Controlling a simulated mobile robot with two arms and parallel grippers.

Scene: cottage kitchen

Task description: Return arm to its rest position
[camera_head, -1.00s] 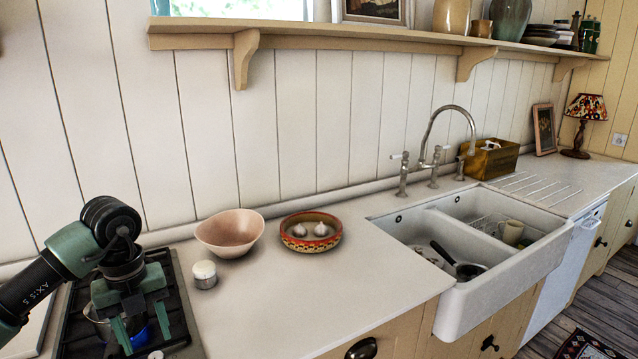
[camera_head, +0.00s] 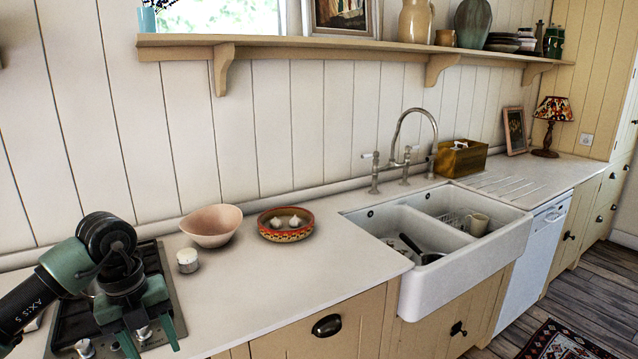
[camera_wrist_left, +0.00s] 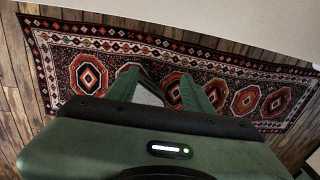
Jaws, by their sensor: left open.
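My left arm comes in from the left in the head view. Its green and black gripper (camera_head: 152,341) points downward over the front of the stove at the counter's left end. The two fingers are apart and nothing shows between them. In the left wrist view the green fingers (camera_wrist_left: 160,88) point away over a patterned rug on the floor, with a gap between them. My right arm and gripper are not in view.
The stove (camera_head: 62,327) lies below the gripper. A white-topped jar (camera_head: 187,261), a pink bowl (camera_head: 211,226) and a patterned dish (camera_head: 286,234) with garlic stand on the counter. A double sink (camera_head: 440,275) is to the right. The rug (camera_wrist_left: 240,85) covers the wooden floor.

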